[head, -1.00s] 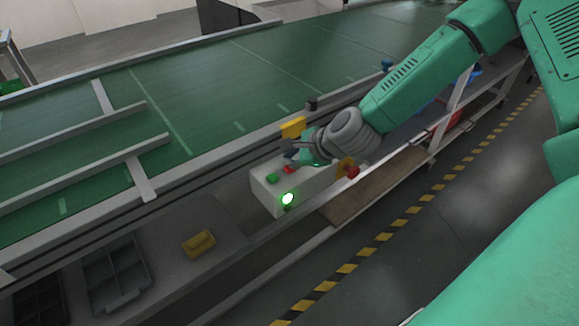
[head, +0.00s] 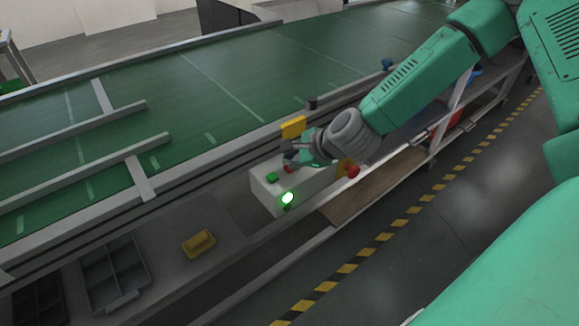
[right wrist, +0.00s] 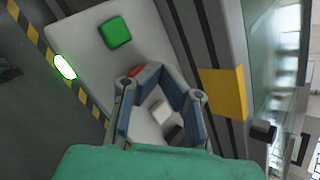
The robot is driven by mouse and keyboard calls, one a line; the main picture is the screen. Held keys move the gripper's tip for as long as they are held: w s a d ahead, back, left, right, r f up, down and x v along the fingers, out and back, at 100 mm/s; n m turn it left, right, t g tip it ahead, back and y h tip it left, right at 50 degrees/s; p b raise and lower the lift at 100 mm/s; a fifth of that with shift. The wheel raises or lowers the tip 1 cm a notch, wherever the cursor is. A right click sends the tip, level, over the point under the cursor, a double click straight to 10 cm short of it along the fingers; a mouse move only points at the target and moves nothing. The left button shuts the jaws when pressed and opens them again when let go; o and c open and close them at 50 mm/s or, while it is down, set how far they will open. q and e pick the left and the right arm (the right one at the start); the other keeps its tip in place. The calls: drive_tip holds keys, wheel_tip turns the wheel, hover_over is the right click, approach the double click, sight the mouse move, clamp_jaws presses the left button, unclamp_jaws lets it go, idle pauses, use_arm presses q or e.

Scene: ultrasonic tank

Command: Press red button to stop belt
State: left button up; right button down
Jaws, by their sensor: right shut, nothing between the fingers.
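A pale control box (head: 262,195) stands beside the green conveyor belt (head: 110,105). On its top are a green button (head: 271,177) and a small red button (head: 289,169), partly covered by my right gripper (head: 291,155). The gripper is shut and empty, its tips at the red button. In the right wrist view the red button (right wrist: 136,71) peeks out beside the left finger of the gripper (right wrist: 158,71); contact cannot be told. The green button (right wrist: 115,32) is clear of the fingers. My left gripper is not in view.
A green lamp (head: 288,198) glows on the box's front. A red knob (head: 352,171) sits at its right end. Below lie a yellow piece (head: 199,243) and a grey tray (head: 113,270).

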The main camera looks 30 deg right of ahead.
drive_tip(key=shift+f+b, duration=0.45)
drive_tip(key=shift+f, duration=0.15)
idle(0.6)
idle(0.3)
drive_tip(key=shift+r+p, duration=0.75)
drive_tip(key=shift+r, duration=0.1)
wheel_tip(320, 180, up, 5)
drive_tip(key=p, duration=0.4)
drive_tip(key=shift+r, duration=0.1)
idle(0.5)
